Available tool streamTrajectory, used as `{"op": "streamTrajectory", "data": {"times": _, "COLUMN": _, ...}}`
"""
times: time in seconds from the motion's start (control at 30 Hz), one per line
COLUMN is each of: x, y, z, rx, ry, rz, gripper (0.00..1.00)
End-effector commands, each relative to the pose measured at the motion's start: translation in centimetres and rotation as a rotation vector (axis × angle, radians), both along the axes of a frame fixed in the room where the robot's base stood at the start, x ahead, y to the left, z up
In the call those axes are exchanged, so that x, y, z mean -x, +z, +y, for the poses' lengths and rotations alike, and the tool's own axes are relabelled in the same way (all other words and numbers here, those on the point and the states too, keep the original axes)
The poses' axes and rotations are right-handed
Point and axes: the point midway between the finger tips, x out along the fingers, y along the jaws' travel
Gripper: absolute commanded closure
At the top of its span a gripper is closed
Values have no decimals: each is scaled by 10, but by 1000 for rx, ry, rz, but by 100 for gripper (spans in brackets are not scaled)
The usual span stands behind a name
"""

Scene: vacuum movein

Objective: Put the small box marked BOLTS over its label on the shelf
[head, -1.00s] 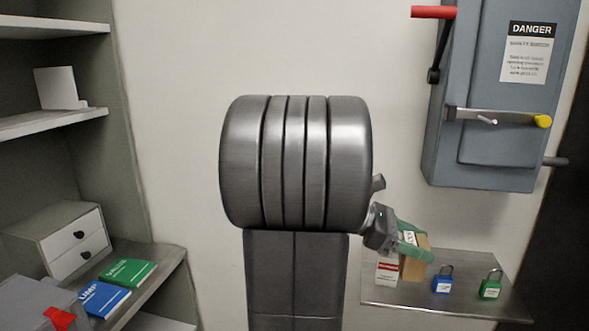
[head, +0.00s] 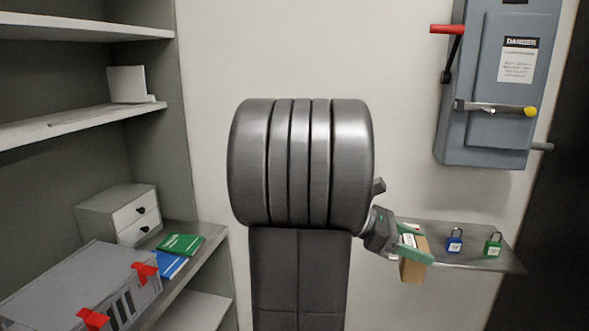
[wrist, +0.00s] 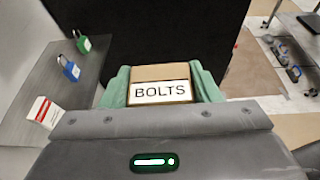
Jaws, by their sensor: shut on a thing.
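The small cardboard box marked BOLTS (wrist: 160,91) is between the green fingers of my gripper (wrist: 163,85) in the wrist view, its white label facing the camera. In the head view my gripper (head: 412,244) is shut on the same box (head: 412,269), which hangs in front of the small wall shelf at the right. The tall shelf unit at the left has upper boards, one of which (head: 85,124) bears a white upright piece (head: 127,84). I cannot make out a BOLTS label on any board.
The small wall shelf (head: 480,258) holds a blue padlock (head: 455,241) and a green padlock (head: 492,244). A red-and-white box (wrist: 42,112) shows there in the wrist view. The left unit holds a drawer box (head: 130,217), books (head: 180,244) and a grey case (head: 75,290). A grey electrical box (head: 500,85) hangs above.

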Motion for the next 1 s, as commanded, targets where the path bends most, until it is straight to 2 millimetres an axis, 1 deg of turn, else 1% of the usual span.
{"op": "streamTrajectory", "data": {"times": 0.03, "x": -8, "y": -4, "z": 2, "rx": 0, "ry": 16, "rz": 3, "gripper": 77}}
{"op": "streamTrajectory", "data": {"times": 0.27, "x": -40, "y": -26, "z": 16, "rx": 1, "ry": 92, "rz": 4, "gripper": 77}}
{"op": "streamTrajectory", "data": {"times": 0.47, "x": -77, "y": -56, "z": 36, "rx": 1, "ry": 191, "rz": 7, "gripper": 77}}
{"op": "streamTrajectory", "data": {"times": 0.57, "x": -101, "y": -80, "z": 53, "rx": 2, "ry": 265, "rz": 9, "gripper": 77}}
{"op": "streamTrajectory", "data": {"times": 0.67, "x": -127, "y": -113, "z": 77, "rx": 0, "ry": 361, "rz": 12, "gripper": 77}}
{"op": "streamTrajectory", "data": {"times": 0.7, "x": -137, "y": -127, "z": 88, "rx": 1, "ry": 399, "rz": 13, "gripper": 77}}
{"op": "streamTrajectory", "data": {"times": 0.77, "x": -149, "y": -147, "z": 103, "rx": 1, "ry": 456, "rz": 13, "gripper": 77}}
{"op": "streamTrajectory", "data": {"times": 0.8, "x": -156, "y": -162, "z": 114, "rx": 0, "ry": 493, "rz": 13, "gripper": 77}}
{"op": "streamTrajectory", "data": {"times": 0.87, "x": -166, "y": -182, "z": 130, "rx": 2, "ry": 547, "rz": 13, "gripper": 77}}
{"op": "streamTrajectory", "data": {"times": 0.9, "x": -171, "y": -196, "z": 140, "rx": 2, "ry": 582, "rz": 12, "gripper": 77}}
{"op": "streamTrajectory", "data": {"times": 0.97, "x": -177, "y": -217, "z": 156, "rx": 1, "ry": 631, "rz": 13, "gripper": 77}}
{"op": "streamTrajectory", "data": {"times": 1.0, "x": -180, "y": -231, "z": 166, "rx": 2, "ry": 664, "rz": 12, "gripper": 77}}
